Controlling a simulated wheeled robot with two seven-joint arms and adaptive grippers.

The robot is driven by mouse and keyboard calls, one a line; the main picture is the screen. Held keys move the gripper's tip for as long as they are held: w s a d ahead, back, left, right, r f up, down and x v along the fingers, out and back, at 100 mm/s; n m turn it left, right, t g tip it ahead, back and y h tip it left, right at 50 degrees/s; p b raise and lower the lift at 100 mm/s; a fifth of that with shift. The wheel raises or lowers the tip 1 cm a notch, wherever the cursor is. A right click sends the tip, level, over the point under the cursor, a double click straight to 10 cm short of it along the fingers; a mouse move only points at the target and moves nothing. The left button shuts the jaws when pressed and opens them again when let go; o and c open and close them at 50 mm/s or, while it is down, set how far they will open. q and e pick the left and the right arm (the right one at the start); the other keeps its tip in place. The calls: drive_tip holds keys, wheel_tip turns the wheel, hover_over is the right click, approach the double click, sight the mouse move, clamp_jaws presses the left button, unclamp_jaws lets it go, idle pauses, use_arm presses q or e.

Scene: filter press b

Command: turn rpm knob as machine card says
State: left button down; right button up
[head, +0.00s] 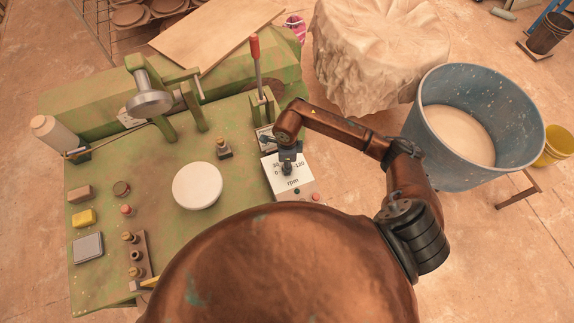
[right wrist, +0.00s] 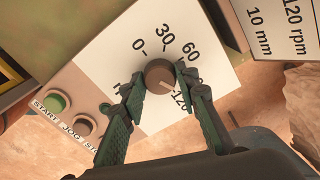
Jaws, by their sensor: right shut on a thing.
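The rpm knob (right wrist: 159,75) is a small round brown knob on a white dial plate (right wrist: 115,55), marked 0, 30, 60 and on to 120. My right gripper (right wrist: 160,82) has one finger on each side of the knob and is shut on it. A faint line on the knob seems to point toward 120, but part of the scale is behind a finger. The machine card (right wrist: 275,30) reads 120 rpm and 10 mm. In the head view the rpm panel (head: 293,184) sits under my right gripper (head: 287,168), which hides the knob. My left gripper is not in view.
A green START button (right wrist: 54,101) and a JOG button (right wrist: 84,124) sit beside the dial. A red-handled lever (head: 256,65) stands behind the panel. A white disc (head: 197,186) lies on the green table (head: 160,220). A blue bucket (head: 475,165) stands at right.

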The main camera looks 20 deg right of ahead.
drive_tip(key=m+b, duration=0.1)
drive_tip(key=m, duration=0.3)
drive_tip(key=shift+m, duration=0.3)
idle(0.3)
drive_tip(key=o, duration=1.2)
drive_tip(key=shift+r, duration=0.2)
wheel_tip(320, 180, up, 12)
drive_tip(key=shift+f, duration=0.2)
